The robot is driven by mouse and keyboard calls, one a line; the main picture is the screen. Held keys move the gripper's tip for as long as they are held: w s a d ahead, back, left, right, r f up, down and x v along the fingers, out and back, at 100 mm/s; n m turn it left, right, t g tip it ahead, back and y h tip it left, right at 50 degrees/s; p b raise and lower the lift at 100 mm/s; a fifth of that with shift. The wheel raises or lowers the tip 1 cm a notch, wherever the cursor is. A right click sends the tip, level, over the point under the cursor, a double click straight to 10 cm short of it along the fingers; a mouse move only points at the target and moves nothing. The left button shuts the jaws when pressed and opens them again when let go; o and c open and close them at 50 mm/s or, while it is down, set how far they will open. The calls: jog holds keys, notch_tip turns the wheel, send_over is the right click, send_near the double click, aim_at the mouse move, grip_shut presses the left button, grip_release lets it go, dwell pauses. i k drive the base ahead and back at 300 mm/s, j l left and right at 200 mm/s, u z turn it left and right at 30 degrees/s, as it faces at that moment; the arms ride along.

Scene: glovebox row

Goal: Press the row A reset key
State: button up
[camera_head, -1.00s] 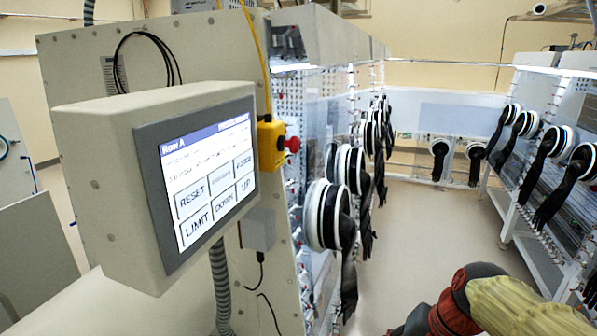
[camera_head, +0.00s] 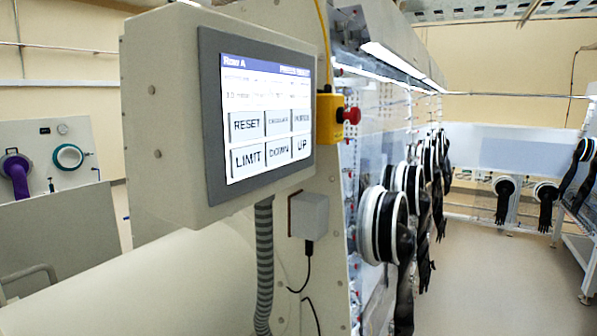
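The row A touch panel (camera_head: 210,120) is a beige box with a dark grey bezel, at the left of the middle in the head view. Its lit screen is headed "Row A". The RESET key (camera_head: 246,124) is at the upper left of the key grid. The LIMIT key (camera_head: 248,159) sits directly below it, with DOWN (camera_head: 279,153) and UP (camera_head: 302,147) to the right. The other two upper keys are too blurred to read surely. My gripper and arm are not in view.
A yellow box with a red emergency button (camera_head: 350,115) sticks out right of the screen. A grey conduit (camera_head: 264,265) hangs below the panel. Black gloves on white ports (camera_head: 384,225) line the glovebox row. Open floor (camera_head: 490,275) lies at the right.

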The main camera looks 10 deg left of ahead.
aim_at(244, 126)
jog(key=u, duration=1.25)
